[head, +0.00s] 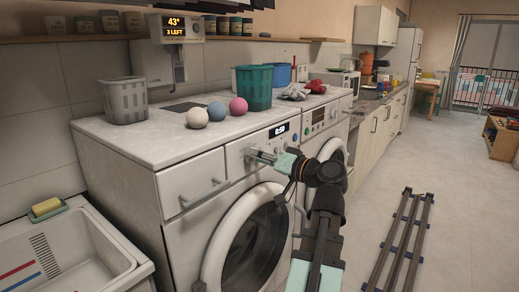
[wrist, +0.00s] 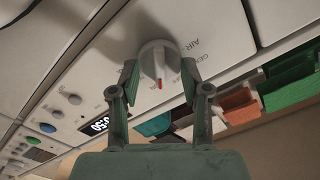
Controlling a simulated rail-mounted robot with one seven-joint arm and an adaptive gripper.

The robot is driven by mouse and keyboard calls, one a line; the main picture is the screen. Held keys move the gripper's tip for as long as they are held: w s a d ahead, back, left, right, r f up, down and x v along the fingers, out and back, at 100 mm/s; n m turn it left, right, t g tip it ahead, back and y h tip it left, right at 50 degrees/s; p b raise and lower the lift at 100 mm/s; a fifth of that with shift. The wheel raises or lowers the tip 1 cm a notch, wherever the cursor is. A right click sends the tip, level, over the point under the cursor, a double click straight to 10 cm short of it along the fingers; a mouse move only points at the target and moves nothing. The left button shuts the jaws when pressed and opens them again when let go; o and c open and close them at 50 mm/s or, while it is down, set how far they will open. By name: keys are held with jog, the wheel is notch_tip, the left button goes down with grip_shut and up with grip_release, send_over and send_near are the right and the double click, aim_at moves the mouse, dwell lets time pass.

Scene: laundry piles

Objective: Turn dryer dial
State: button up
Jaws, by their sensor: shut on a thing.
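The dryer dial (wrist: 159,62) is a pale round knob with a raised grip bar and a red mark, on the white front panel with print around it. My gripper (wrist: 158,76) has one finger on each side of the dial and is shut on it. In the head view my gripper (head: 260,155) reaches the front panel of the nearer machine (head: 178,228), just left below its lit display (head: 278,130). The dial is mostly hidden there by the fingers.
A drawer handle (head: 203,193) sticks out left of my gripper, and the round door (head: 238,240) is below it. A second machine (head: 325,125) stands to the right. Balls (head: 217,111), a grey basket (head: 124,101) and a green basket (head: 254,88) stand on top.

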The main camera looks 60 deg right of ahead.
jog(key=shift+m, duration=0.4)
jog(key=o, duration=1.1)
jog(key=s, duration=1.2)
jog(key=shift+a, duration=0.2)
